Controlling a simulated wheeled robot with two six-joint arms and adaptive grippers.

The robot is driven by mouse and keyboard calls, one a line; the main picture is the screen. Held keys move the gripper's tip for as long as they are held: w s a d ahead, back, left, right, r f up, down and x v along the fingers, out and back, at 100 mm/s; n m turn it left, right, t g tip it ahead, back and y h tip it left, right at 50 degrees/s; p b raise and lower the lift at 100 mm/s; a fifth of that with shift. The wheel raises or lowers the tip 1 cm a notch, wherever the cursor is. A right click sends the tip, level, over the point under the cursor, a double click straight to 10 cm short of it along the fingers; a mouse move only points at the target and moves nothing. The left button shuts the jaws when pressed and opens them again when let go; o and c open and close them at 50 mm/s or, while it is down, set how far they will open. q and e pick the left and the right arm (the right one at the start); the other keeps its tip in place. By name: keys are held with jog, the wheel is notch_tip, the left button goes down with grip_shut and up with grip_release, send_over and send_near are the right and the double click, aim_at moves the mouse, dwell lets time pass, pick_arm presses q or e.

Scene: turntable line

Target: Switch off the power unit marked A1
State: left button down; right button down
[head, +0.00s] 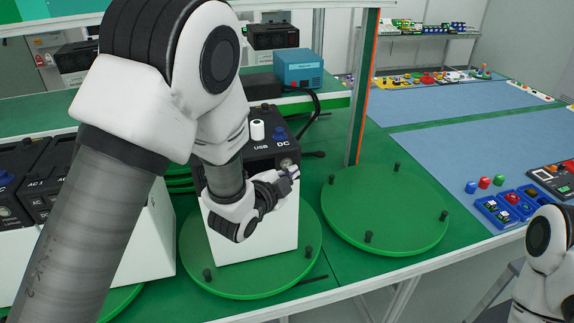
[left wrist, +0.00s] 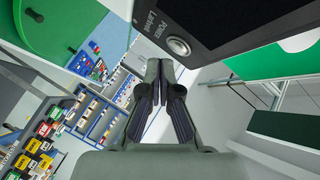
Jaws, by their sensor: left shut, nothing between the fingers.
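A white power unit (head: 262,232) with a black top panel stands on a green turntable (head: 215,283) in front of me. The panel shows the words USB and DC, a white knob and a round silver button; no A1 mark is readable. My left gripper (head: 288,177) is shut and empty, beside the panel's right edge near the button. In the left wrist view the shut fingers (left wrist: 160,88) are close to the dark panel (left wrist: 225,18), with the silver POWER button (left wrist: 179,46) just beyond the tips. Contact cannot be told. My right gripper is out of view.
More black-topped units (head: 22,178) stand at the left, partly behind my left arm. An empty green turntable (head: 385,212) with pegs is at the right. A post (head: 361,95) rises behind it. Blue bins (head: 505,207) lie on the right-hand table.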

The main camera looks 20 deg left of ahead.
pick_arm(q)
jog(key=shift+s+d, duration=0.75)
jog(key=shift+s, duration=0.3)
jog(key=shift+s+d, duration=0.7)
jog(key=shift+s, duration=0.35)
jog(key=shift+r, duration=0.1)
